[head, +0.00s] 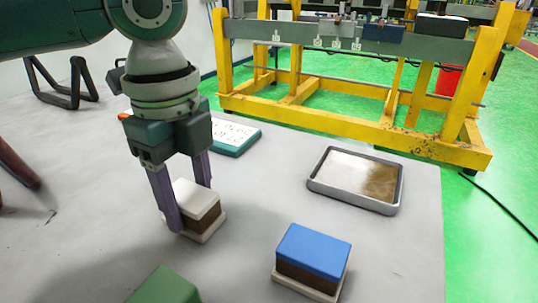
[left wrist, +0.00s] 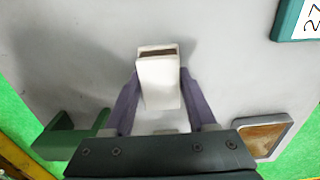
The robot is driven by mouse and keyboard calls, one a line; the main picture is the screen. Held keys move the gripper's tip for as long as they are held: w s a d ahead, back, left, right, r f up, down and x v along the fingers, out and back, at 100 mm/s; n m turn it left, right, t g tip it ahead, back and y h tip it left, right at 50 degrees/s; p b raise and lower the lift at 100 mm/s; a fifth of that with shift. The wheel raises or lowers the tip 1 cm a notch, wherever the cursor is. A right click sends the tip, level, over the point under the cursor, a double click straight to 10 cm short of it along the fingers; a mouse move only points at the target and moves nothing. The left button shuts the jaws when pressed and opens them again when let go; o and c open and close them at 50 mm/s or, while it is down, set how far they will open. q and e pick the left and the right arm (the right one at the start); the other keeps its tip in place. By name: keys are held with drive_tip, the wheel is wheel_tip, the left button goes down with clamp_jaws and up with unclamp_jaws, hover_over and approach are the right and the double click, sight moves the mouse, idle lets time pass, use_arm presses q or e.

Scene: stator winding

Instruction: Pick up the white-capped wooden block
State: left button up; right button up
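The white-capped wooden block (head: 197,198) has a white top over a brown body and sits on a pale base on the grey table. It also shows in the left wrist view (left wrist: 159,80), with a brown strip near its far end. My left gripper (head: 187,194) points down with one purple finger on each side of the block. The fingers (left wrist: 160,88) lie close along its sides in the left wrist view. Whether they touch it is unclear. The near finger hides its left corner in the head view. My right gripper is not in view.
A blue-capped block (head: 315,250) stands at front right, with a green object (head: 165,287) at the front edge. A grey tray (head: 312,184) lies at right, and a teal-edged panel (head: 237,134) lies behind the gripper. A yellow frame (head: 340,123) stands beyond the table.

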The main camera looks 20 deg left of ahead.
sight(188, 194)
use_arm(q)
clamp_jaws()
idle(0.3)
wheel_tip(188, 194, up, 20)
drive_tip(key=p, duration=0.5)
drive_tip(key=shift+c, duration=0.5)
unclamp_jaws()
drive_tip(key=c, duration=0.6)
